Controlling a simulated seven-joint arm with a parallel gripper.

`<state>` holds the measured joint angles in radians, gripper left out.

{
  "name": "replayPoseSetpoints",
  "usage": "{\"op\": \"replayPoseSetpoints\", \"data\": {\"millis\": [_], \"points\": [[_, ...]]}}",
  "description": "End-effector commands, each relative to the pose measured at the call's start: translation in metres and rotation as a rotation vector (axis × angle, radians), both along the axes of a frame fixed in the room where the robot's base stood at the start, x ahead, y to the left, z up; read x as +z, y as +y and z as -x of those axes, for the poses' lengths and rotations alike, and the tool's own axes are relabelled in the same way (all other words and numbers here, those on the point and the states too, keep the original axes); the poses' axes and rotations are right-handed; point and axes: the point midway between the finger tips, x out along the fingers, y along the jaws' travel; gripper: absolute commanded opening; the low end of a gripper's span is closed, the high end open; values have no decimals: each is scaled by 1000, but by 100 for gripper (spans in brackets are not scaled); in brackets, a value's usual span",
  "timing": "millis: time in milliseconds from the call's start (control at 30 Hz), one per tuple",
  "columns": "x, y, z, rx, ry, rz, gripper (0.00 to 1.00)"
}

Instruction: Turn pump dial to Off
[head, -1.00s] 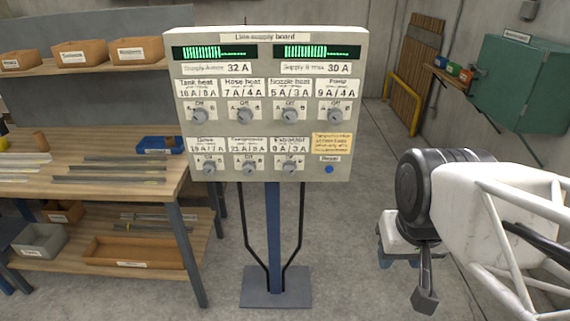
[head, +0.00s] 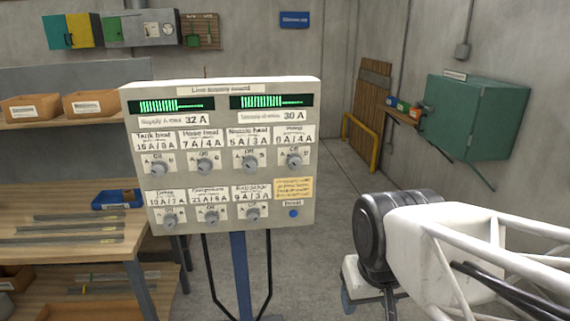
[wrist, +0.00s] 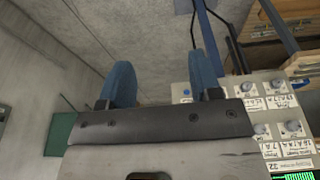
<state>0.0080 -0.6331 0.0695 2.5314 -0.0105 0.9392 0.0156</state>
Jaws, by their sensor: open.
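The pump dial (head: 294,162) is the grey knob at the right end of the upper row on the line supply board (head: 225,178). Its label reads Pump, with Off marked above the knob; its pointer is too small to read. My gripper (wrist: 165,80) shows two blue fingers spread apart with nothing between them. In the head view my wrist is right of the board, apart from it, and the fingers are mostly hidden or cut off. In the wrist view the board (wrist: 238,90) appears upside down at the right; I cannot make out the pump dial there.
Other dials sit close by, including the nozzle dial (head: 250,164) to its left. A blue reset button (head: 293,213) is below it. A wooden workbench (head: 60,240) stands left of the board. A green cabinet (head: 475,118) hangs on the right wall.

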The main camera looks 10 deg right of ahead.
Motion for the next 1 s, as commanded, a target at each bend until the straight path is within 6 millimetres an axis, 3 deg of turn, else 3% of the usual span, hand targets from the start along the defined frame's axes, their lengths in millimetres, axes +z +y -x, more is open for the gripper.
{"op": "replayPoseSetpoints", "data": {"millis": [167,367,1000], "points": [[0,1,-14,27,-34,5,65],[1,3,-58,113,-149,30,65],[14,20,-266,494,-748,308,65]]}}
